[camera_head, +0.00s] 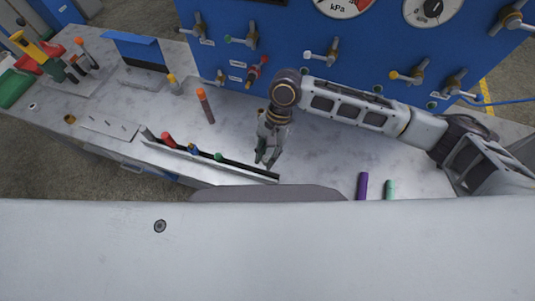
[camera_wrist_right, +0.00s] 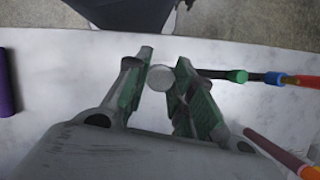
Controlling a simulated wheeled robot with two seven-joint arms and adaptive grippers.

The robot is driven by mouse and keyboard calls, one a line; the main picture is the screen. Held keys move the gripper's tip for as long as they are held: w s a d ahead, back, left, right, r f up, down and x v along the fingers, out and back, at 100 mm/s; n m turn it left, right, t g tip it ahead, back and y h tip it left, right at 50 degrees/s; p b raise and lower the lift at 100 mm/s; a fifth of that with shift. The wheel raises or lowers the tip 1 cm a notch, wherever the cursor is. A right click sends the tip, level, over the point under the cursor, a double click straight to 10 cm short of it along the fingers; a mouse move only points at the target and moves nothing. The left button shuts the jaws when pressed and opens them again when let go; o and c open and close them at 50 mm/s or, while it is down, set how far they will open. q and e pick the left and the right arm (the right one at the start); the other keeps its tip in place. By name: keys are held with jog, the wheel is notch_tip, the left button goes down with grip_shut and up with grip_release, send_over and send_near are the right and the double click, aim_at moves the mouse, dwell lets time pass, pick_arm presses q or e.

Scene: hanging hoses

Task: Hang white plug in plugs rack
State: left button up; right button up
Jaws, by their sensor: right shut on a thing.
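My right gripper (camera_head: 267,160) reaches down over the bench near the right end of the plugs rack (camera_head: 262,174). In the right wrist view, this gripper (camera_wrist_right: 162,70) is shut on the white plug (camera_wrist_right: 160,78), whose round end shows between the fingers. In the head view I cannot make out the plug among the fingers. The rack is a dark strip along the bench's near edge holding several coloured plugs, including a red plug (camera_head: 168,140) and a green plug (camera_head: 219,156). The rack's right end looks empty. My left gripper is not in view.
A purple plug (camera_head: 362,186) and a mint-green plug (camera_head: 390,188) lie on the bench at the right. The blue panel (camera_head: 290,50) with valves and gauges rises behind. Clear bench lies right of the gripper.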

dwell(0.3)
jog(key=shift+p, duration=0.85)
jog(key=shift+f+b, duration=0.4)
jog(key=shift+f, duration=2.5)
jog(key=shift+p, duration=0.3)
jog(key=shift+f, duration=1.85)
dwell(0.6)
jog(key=o, duration=1.1)
